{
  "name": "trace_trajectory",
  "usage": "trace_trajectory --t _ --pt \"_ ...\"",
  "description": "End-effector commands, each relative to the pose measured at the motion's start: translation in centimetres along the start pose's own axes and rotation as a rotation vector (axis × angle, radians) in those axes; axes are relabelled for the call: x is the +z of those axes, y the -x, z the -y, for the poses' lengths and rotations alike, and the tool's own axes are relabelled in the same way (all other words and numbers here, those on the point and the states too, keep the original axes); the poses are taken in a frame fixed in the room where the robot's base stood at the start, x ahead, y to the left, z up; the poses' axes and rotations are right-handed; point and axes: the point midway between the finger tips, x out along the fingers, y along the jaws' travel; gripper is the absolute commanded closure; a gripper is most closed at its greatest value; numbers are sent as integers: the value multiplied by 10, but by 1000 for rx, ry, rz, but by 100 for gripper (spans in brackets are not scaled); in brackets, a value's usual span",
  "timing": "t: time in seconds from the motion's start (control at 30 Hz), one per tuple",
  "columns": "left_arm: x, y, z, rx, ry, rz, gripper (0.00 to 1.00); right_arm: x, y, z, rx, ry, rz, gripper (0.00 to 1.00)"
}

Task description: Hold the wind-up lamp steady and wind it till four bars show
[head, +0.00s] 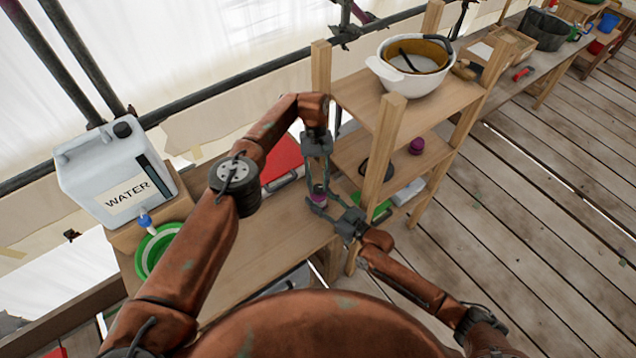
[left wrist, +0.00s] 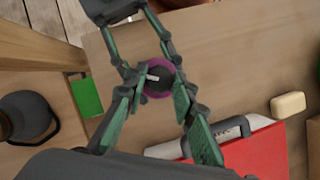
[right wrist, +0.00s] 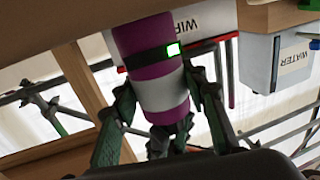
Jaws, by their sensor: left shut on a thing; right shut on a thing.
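The wind-up lamp (head: 319,190) is a small purple and white cylinder standing upright on the wooden bench. The left wrist view shows its purple rim and dark top (left wrist: 158,82) from above, with a small pale piece on it. In the right wrist view the lamp (right wrist: 150,85) appears upside down, with a black band and a lit green mark; the bar count is too small to tell. My left gripper (head: 319,182) reaches down and is shut on the lamp's top. My right gripper (head: 323,204) comes from the right, shut around the lamp's body. The fingers partly hide the lamp.
A WATER container (head: 82,185) and a green-and-white bowl (head: 150,258) stand at the bench's left. A shelf unit (head: 383,150) with a white pot (head: 417,86) rises close on the right. The bench front is fairly clear.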

Motion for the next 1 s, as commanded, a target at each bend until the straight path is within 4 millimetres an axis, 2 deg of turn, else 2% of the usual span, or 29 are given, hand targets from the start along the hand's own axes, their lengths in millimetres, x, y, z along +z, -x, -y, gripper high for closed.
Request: trace_trajectory --t 0.3,0.33,0.57,0.87,1.0 --pt "-2 0 2 -2 3 -4 100 0 0 1 -1 -1 0 89" --pt "-2 0 2 -2 3 -4 74 0 0 1 -1 -1 0 89" --pt "-1 0 1 -1 2 -2 59 0 0 1 -1 -1 0 89" --pt "0 1 0 0 0 -1 58 0 0 0 0 -1 0 89" --pt "4 13 1 1 0 -3 58 0 0 0 0 0 1 89"
